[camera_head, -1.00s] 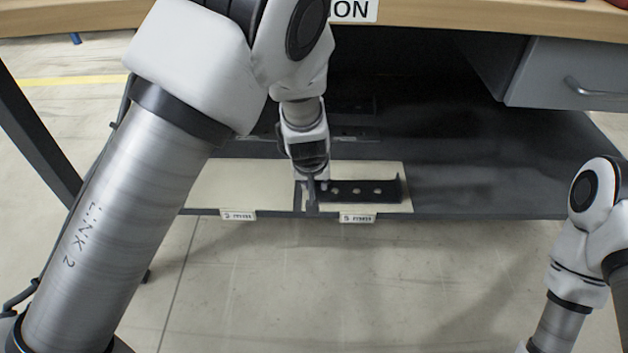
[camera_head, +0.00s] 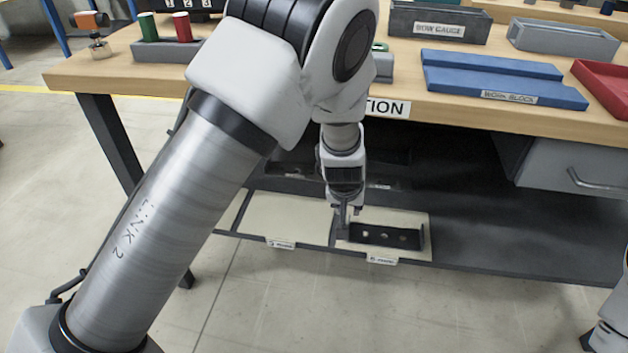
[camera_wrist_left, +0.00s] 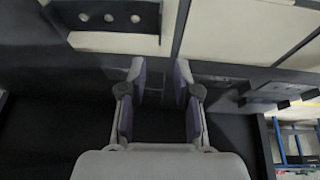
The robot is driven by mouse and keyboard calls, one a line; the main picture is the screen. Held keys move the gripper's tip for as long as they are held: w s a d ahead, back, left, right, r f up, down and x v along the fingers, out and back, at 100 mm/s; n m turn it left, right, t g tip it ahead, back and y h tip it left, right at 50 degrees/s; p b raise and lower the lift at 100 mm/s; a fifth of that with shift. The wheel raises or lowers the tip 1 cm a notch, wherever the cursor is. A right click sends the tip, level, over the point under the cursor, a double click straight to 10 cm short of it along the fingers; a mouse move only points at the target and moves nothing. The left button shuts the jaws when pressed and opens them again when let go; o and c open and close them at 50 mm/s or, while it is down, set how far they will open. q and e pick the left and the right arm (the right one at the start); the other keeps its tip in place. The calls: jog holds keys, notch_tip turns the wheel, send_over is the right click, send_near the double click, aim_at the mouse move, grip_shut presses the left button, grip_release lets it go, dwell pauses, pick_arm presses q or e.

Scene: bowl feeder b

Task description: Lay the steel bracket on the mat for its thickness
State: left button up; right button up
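The steel bracket (camera_head: 385,236) is a dark strip with several holes and an upturned right end. It lies on the right cream mat (camera_head: 424,248) on the shelf under the bench. A second cream mat (camera_head: 285,220) to the left is bare. Each mat has a small label at its front, too small to read surely now. My left gripper (camera_head: 347,217) is by the bracket's left end in the head view. In the left wrist view its fingers (camera_wrist_left: 158,75) are apart and empty, and the bracket (camera_wrist_left: 112,17) lies clear of them. My right gripper is out of view.
The bench top (camera_head: 440,108) overhangs the shelf. A grey drawer (camera_head: 572,170) hangs at the right. The dark shelf right of the mats looks clear.

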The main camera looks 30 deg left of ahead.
pick_arm(q)
jog(key=s+a+f+g, duration=0.1)
jog(key=s+a+f, duration=0.1)
jog(key=s+f, duration=0.3)
jog(key=s+a+f+m+g, duration=0.1)
jog(key=s+a+f, duration=0.1)
jog(key=s+f, duration=0.3)
jog(key=s+a+f+g, duration=0.1)
jog(key=s+a+f, duration=0.2)
jog(key=s+f, duration=0.2)
jog(key=s+f+m+g, duration=0.1)
jog(key=s+f, duration=0.2)
jog(key=s, duration=0.6)
jog(key=s+f+m+g, duration=0.1)
jog(key=s+f, duration=0.2)
jog(key=s, duration=0.6)
notch_tip(320, 180, up, 28)
jog(key=p, duration=2.7)
jog(key=shift+w+d+h+p, duration=0.15)
jog(key=shift+w+h+p, duration=0.05)
jog(key=shift+h+p, duration=0.15)
